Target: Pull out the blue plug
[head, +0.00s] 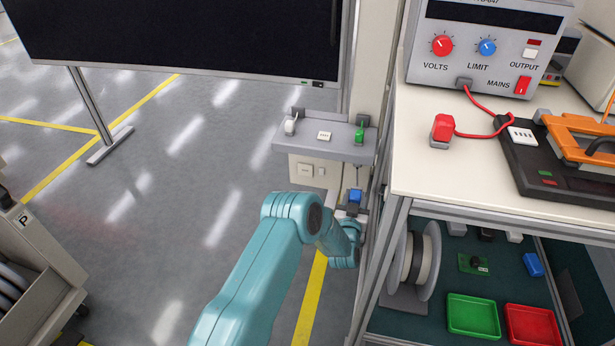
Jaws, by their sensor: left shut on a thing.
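The blue plug (355,195) is small in the head view, low beside the trolley's left legs and under the small grey shelf. My left gripper (351,208) is at it, shut on the blue plug, with my teal arm reaching in from below. Dark finger parts cover the lower side of the plug. I cannot tell whether the plug sits in a socket or is clear of it. My right gripper is not in view.
The grey shelf (325,138) overhangs the plug closely. The white-topped trolley (420,175) bounds the right side and carries a power supply (485,45) and a red plug (442,131). A cable reel (412,262) stands below. Open floor (190,165) lies left.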

